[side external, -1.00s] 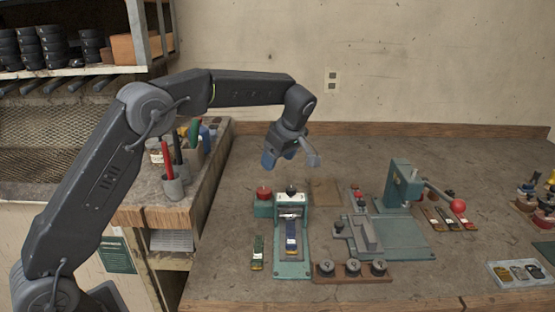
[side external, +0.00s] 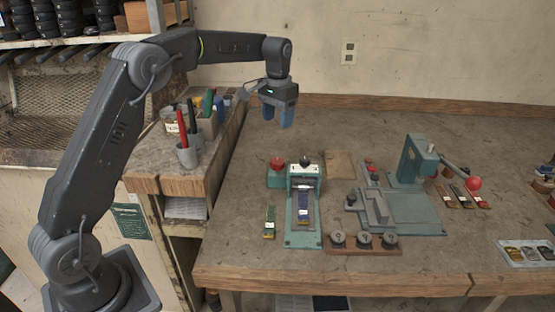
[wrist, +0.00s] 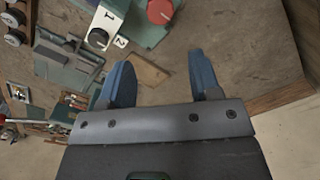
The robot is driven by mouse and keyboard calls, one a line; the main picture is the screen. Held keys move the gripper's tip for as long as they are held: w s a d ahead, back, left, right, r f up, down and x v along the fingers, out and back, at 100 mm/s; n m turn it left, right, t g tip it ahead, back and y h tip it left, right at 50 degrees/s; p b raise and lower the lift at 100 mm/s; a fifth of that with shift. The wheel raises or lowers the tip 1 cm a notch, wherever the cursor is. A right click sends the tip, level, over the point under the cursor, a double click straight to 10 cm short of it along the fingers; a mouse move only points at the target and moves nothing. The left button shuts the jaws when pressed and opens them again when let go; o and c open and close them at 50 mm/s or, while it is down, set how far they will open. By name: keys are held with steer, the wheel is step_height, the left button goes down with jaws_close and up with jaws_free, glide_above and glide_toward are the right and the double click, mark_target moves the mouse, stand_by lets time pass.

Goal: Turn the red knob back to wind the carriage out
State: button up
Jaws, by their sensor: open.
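The red knob (side external: 277,162) sits on a teal block at the left of the stitcher in the side view. It also shows at the top edge of the wrist view (wrist: 160,11). Beside it is a black knob (side external: 304,161) on a white housing, black and round in the wrist view (wrist: 98,38). The carriage (side external: 303,208) appears as a dark blue strip with a white label on the teal bed (side external: 302,241). My gripper (side external: 278,118) is above and behind the red knob, pointing down, its blue fingers apart and empty. The wrist view shows the fingers (wrist: 158,75) apart.
A green strip (side external: 269,222) lies left of the bed. A teal press with a red-balled lever (side external: 473,183) stands to the right. A wooden rack of round weights (side external: 362,243) is in front, a tan pad (side external: 339,165) behind. The table's left strip is clear.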

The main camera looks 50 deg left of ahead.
mark_target(277, 161)
step_height(277, 161, down, 14)
steer(key=shift+r, duration=0.1)
stand_by(0.5)
steer(key=shift+c, duration=0.3)
steer(key=c, duration=0.6)
